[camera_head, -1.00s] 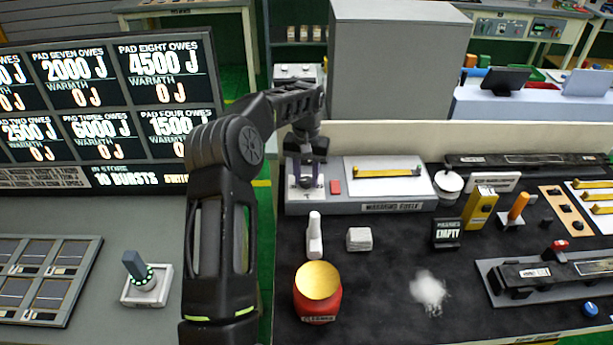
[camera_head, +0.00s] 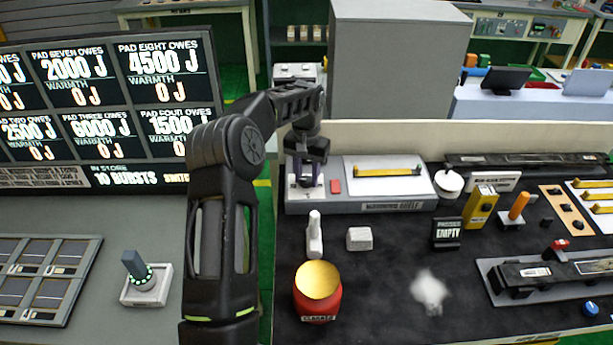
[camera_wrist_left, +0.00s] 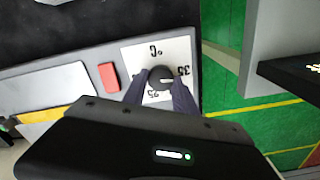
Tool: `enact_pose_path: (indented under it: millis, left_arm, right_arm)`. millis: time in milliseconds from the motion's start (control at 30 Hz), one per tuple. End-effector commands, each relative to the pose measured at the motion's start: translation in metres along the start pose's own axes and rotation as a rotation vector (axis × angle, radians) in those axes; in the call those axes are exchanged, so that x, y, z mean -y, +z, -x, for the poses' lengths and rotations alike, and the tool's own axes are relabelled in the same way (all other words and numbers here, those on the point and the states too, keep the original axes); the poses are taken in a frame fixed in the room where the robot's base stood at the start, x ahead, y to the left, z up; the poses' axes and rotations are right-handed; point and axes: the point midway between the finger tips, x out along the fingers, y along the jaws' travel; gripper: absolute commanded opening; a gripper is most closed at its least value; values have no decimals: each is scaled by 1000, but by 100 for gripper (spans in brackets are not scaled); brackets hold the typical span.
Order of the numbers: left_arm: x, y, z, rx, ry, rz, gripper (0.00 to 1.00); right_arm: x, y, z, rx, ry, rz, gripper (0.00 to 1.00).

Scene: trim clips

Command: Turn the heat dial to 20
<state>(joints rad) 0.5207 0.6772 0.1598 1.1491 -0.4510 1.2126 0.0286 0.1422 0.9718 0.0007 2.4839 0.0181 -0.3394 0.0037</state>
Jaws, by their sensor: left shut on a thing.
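The heat dial (camera_wrist_left: 161,77) is a dark round knob on a white plate marked °C, with 35 and 25 readable in the left wrist view. My left gripper (camera_wrist_left: 160,86) is shut on the dial, one finger on each side of it. A pale pointer line on the knob points toward the 35 side; the exact reading cannot be told. In the head view the left gripper (camera_head: 305,182) is over the dial plate (camera_head: 304,193) at the left end of the warming shelf, and the knob is mostly hidden. My right gripper is not in view.
The grey warming shelf (camera_head: 437,205) carries a red button (camera_head: 336,187) and a yellow bar (camera_head: 388,172). A screen board (camera_head: 100,110) stands at left.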

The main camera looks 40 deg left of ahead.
Motion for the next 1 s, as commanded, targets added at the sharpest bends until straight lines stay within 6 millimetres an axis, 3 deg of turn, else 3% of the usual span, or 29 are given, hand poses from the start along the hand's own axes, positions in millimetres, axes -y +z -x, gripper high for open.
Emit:
enact_pose_path:
  millis: [1000]
  left_arm:
    - [-3, 1, 1, -2, -2, -923, 0]
  right_arm:
    - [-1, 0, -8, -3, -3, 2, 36]
